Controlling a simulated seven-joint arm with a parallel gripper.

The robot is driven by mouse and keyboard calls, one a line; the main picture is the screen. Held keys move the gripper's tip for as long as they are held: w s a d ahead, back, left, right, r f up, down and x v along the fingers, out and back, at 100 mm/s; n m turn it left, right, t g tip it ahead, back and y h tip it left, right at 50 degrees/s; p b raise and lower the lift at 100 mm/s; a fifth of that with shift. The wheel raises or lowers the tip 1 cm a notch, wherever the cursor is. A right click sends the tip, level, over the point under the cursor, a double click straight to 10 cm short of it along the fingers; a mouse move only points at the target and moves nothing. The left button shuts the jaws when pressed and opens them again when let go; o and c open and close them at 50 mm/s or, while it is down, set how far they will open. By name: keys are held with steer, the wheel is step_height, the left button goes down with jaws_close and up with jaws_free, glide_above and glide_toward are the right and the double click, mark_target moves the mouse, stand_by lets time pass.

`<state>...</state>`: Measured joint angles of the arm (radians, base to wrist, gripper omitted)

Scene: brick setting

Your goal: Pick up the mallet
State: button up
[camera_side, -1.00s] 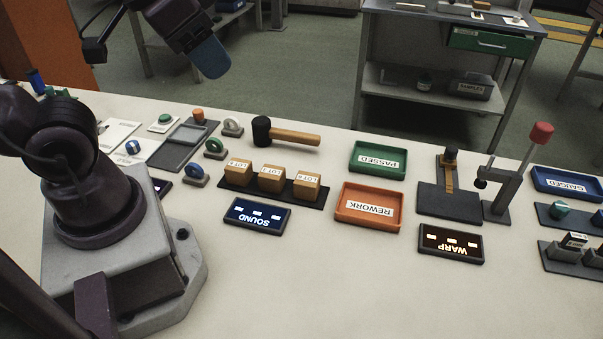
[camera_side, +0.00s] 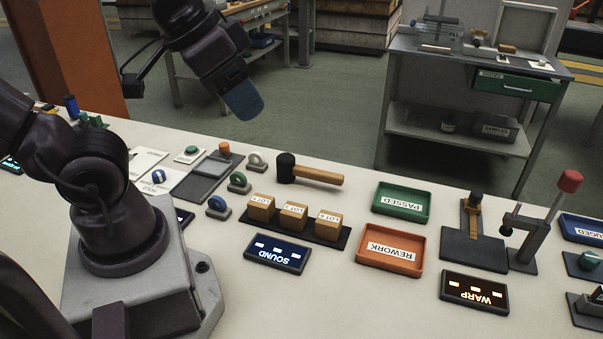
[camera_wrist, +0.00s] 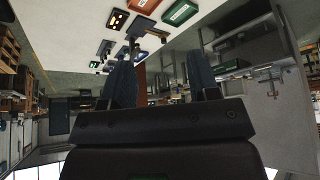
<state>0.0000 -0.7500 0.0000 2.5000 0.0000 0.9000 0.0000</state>
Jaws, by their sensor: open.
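The mallet (camera_side: 316,176) lies on its side at the far edge of the table in the side view, with a black head to the left and a tan wooden handle to the right. My gripper (camera_side: 243,104) is up and to the left of it, above the far side of the table and apart from the mallet. In the wrist view my gripper (camera_wrist: 161,75) shows two blue-grey fingers spread apart with nothing between them. I cannot make out the mallet in the wrist view.
Wooden blocks on a dark strip (camera_side: 336,240) stand just in front of the mallet. Three small ring stands, including a green one (camera_side: 239,182), are to its left. A green tray (camera_side: 376,207) and an orange tray (camera_side: 362,256) are to its right.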

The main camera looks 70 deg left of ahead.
step_height(320, 180, down, 3)
steer(key=w+a+n+g, duration=0.2)
steer(key=w+a, duration=0.1)
steer(key=n+g, duration=0.4)
steer(key=n, duration=2.1)
glide_above(300, 167)
step_height(300, 167, down, 17)
step_height(300, 167, down, 7)
steer(key=shift+s+f, duration=0.1)
steer(key=shift+s, duration=0.05)
steer(key=shift+w+f, duration=0.2)
steer(key=shift+f, duration=2.6)
jaws_close()
